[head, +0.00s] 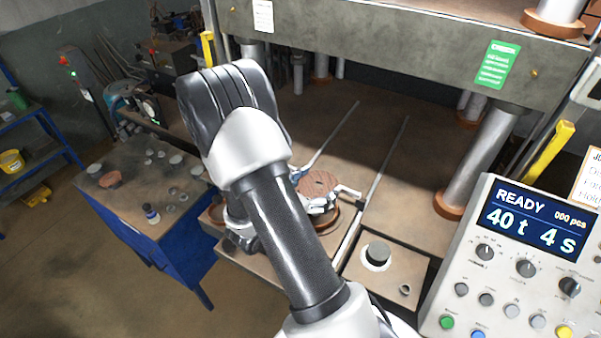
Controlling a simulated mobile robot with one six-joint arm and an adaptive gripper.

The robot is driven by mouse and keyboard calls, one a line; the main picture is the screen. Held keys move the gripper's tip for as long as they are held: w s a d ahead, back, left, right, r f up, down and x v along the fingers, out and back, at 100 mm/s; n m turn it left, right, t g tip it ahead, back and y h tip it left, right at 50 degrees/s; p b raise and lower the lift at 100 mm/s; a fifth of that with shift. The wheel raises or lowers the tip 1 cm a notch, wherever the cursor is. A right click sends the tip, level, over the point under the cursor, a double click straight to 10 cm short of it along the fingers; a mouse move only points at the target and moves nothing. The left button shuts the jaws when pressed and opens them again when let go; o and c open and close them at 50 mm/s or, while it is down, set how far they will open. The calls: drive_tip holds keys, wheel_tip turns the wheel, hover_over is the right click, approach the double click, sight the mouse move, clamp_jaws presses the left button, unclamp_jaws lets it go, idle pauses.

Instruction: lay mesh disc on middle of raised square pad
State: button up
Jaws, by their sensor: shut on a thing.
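A round reddish-brown disc (319,184), which looks like the mesh disc, shows flat just right of my arm on the press bed. My gripper (318,205) shows only in part as silver-grey pieces at the disc's near edge, and it is shut on the disc. My arm covers the rest of the gripper and the disc's left side, so the exact grip is hidden. A brown round rim (326,225) shows below the disc. I cannot make out the raised square pad for certain; my arm hides much of that spot.
The control panel (500,270) is at the right, and a thick press column (480,165) stands behind. A blue side table (130,205) holds several small parts.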

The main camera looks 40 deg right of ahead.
sight(316, 195)
drive_tip(key=shift+w+f, duration=0.3)
drive_tip(key=shift+w, duration=0.3)
drive_tip(key=shift+s+f+b, duration=0.45)
drive_tip(key=shift+s+b, duration=0.05)
drive_tip(key=shift+b, duration=0.05)
drive_tip(key=shift+f, duration=0.35)
wheel_tip(316, 195, down, 2)
drive_tip(key=shift+w+b, duration=0.15)
drive_tip(key=shift+b, duration=0.75)
drive_tip(key=shift+f+b, duration=0.4)
drive_tip(key=shift+f, duration=0.3)
drive_tip(key=shift+a+r+b, duration=0.1)
drive_tip(key=shift+b, duration=0.2)
drive_tip(key=shift+c, duration=0.2)
drive_tip(key=shift+f+b, duration=0.65)
drive_tip(key=shift+f, duration=0.05)
